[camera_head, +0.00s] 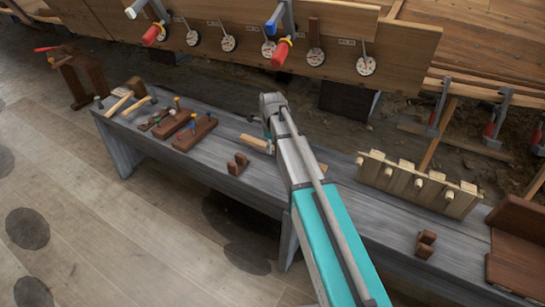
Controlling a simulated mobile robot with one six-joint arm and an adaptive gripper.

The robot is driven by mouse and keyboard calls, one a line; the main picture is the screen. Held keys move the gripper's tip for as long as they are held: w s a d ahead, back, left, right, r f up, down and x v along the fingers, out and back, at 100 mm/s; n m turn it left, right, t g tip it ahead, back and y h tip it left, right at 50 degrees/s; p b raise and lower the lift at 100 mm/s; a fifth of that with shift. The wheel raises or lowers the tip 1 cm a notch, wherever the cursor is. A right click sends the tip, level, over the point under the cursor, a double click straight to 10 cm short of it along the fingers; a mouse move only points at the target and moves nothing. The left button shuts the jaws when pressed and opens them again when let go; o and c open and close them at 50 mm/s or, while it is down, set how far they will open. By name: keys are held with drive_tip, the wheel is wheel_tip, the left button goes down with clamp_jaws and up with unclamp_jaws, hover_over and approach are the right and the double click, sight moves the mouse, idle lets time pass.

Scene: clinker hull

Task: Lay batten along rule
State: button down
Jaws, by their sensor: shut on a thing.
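My gripper (267,134) is over the middle of the grey bench, mostly hidden behind my own wrist and arm. A pale wooden piece (255,144), seemingly the batten, sticks out to the left of the wrist at the gripper. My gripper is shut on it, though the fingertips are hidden. Most of the piece's length is hidden behind my arm, and I cannot tell whether it touches the bench. I cannot make out a rule on the bench.
The grey bench (222,182) holds a mallet (137,107), brown blocks with coloured knobs (195,133), and notched brown blocks (238,164) (425,244). A pegged board (418,184) stands right of my arm, a brown box (518,250) at far right. Clamps (281,52) hang on the hull behind.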

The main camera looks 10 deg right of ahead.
sight(273, 157)
drive_tip(key=shift+w+f, duration=0.1)
idle(0.3)
drive_tip(key=shift+w+d+f+b, duration=0.2)
drive_tip(key=shift+w+f+b, duration=0.25)
drive_tip(key=shift+f+b, duration=0.2)
drive_tip(key=shift+s+f+b, duration=0.1)
drive_tip(key=shift+f+b, duration=1.25)
drive_tip(key=shift+f, duration=0.15)
drive_tip(key=shift+c, duration=1.9)
unclamp_jaws()
drive_tip(key=shift+r, duration=0.2)
wheel_tip(273, 157, up, 8)
drive_tip(key=p, duration=0.7)
drive_tip(key=shift+f+p, duration=0.25)
drive_tip(key=shift+p, duration=0.05)
